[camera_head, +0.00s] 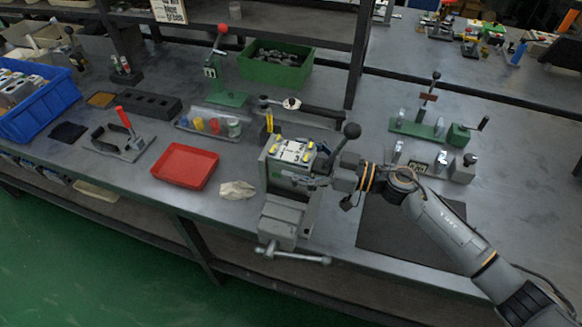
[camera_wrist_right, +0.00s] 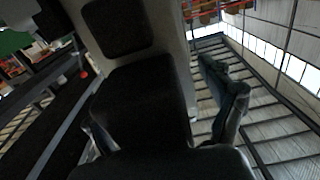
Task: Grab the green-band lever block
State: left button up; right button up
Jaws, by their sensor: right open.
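A lever block (camera_head: 293,152) with a pale top plate, yellow marks and a "3" sits at the grey vise (camera_head: 283,220). Its black ball-topped lever (camera_head: 350,131) leans up to the right. Some green shows low on the side there, but I cannot tell if it is a band on the block. My right gripper (camera_head: 322,180) is at the right side of this block, open; the overlap hides whether it touches. The right wrist view shows dark finger pads and a finger (camera_wrist_right: 226,95) apart from them, with no block clearly visible between. My left gripper is not in view.
Left of the vise are a red tray (camera_head: 185,166), a pale cloth (camera_head: 237,190) and a red-handled clamp (camera_head: 125,125). A green block with a lever (camera_head: 459,134) and a grey lever block (camera_head: 462,169) stand at right. A dark mat (camera_head: 390,235) lies beneath my arm.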

grip_shut()
jog(key=shift+r, duration=0.35)
